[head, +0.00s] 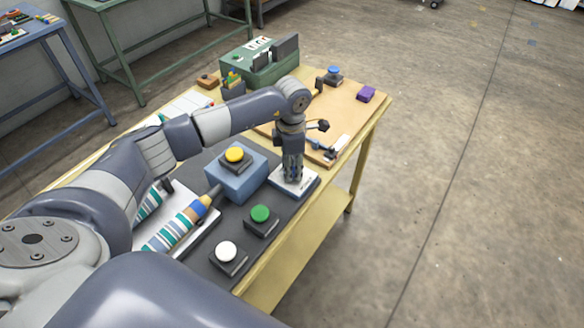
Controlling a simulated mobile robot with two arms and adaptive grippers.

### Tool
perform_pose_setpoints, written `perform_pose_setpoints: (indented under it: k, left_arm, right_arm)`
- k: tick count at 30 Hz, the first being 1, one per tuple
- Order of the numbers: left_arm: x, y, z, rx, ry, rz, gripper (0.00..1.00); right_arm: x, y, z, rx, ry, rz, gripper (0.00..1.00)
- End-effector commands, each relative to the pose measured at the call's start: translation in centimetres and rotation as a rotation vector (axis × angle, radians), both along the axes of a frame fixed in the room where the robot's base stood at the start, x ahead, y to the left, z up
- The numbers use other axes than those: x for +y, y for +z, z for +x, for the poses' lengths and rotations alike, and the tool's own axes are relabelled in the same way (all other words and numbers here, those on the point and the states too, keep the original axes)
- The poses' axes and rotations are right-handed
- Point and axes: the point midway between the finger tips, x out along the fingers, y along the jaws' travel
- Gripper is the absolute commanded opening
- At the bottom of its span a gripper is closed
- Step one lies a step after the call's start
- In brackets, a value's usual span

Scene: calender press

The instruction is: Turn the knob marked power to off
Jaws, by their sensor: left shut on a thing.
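My left gripper (292,172) points straight down at a small white plate (280,183) near the front right edge of the dark panel. It is shut on the knob that stands on this plate. The fingers hide the knob, so its pointer and setting cannot be seen. Faint marks on the plate are too small to read. My right gripper is not in view.
Beside the plate are a blue box (238,183) with a yellow button (235,154), a green button (260,213), a white button (226,251) and a striped roller (172,232). Behind are a tan board (345,110) and a green box (262,68). Open floor lies right.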

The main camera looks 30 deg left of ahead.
Motion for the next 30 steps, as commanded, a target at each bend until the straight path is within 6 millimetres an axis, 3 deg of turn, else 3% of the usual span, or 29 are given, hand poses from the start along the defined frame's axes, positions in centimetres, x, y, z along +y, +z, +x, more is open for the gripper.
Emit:
perform_pose_setpoints:
  k: [18, 30]
  left_arm:
    - [0.2, 0.0, 0.3, -0.006, 0.563, 0.000, 0.09]
    - [0.3, 0.2, 0.3, -0.005, 0.784, -0.001, 0.09]
  right_arm:
    - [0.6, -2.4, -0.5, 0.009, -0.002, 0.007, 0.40]
    - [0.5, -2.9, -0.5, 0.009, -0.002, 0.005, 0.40]
